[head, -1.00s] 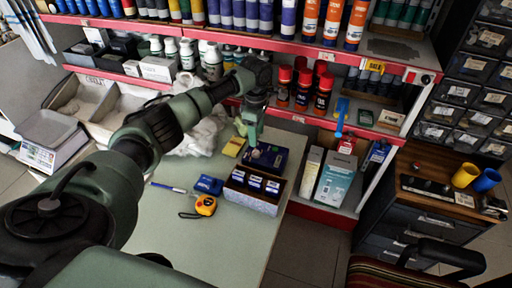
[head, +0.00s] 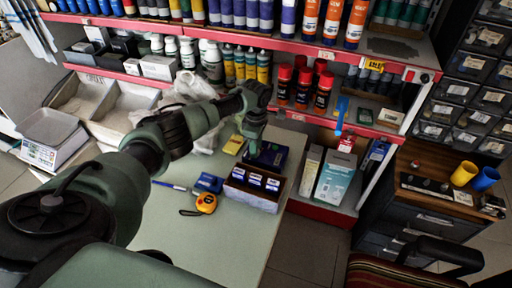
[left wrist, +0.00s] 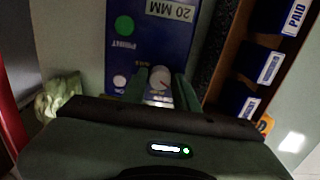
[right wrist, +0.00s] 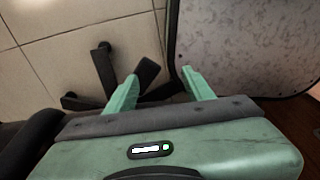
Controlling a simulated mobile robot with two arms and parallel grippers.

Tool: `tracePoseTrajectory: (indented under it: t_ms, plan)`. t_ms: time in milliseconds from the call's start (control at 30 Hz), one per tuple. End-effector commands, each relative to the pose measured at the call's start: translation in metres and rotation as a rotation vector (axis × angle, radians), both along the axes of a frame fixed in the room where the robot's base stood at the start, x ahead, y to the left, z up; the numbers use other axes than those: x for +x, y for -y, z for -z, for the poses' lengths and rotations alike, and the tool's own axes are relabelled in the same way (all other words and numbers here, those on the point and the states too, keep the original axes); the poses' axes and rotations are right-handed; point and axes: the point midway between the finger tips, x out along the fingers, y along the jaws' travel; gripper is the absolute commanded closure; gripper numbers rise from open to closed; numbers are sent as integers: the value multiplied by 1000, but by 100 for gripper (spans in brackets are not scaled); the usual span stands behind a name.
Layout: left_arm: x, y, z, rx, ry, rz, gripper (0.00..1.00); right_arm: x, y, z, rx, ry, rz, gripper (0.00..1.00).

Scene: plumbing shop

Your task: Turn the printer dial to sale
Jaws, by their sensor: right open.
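The blue printer (head: 268,155) lies on the pale green table behind the box of labelled compartments, partly hidden by my left gripper (head: 252,138). In the left wrist view the printer's face (left wrist: 150,40) shows a "20 MM" label, a green button, the word PRINT and a white button. Its small grey dial (left wrist: 160,77) has a red mark; its lettering is too dark to read. My left gripper (left wrist: 160,88) has one finger on each side of the dial; whether they touch it cannot be told. My right gripper (right wrist: 155,88) is open and empty, away from the table.
The compartment box (head: 252,190) stands close in front of the printer. A yellow tape measure (head: 206,203), a blue item (head: 208,183) and a pen (head: 170,185) lie left of it. A yellow pad (head: 233,145) lies beside the printer. Red-edged shelves with spray cans rise behind.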

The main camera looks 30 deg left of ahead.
Motion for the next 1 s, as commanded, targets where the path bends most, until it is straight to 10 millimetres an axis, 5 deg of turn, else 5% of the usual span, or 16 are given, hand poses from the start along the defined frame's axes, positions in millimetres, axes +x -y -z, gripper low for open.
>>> tracePoseTrajectory:
  t_ms: [100,567,1000]
  plan:
    - [0,0,0,0,0,0,100,1,0,0,-1,1,0,47]
    - [-1,2,-4,-6,-3,93,100,2,0,-21,-1,2,0,47]
    - [0,2,-1,-5,0,469,100,2,0,-47,1,3,0,47]
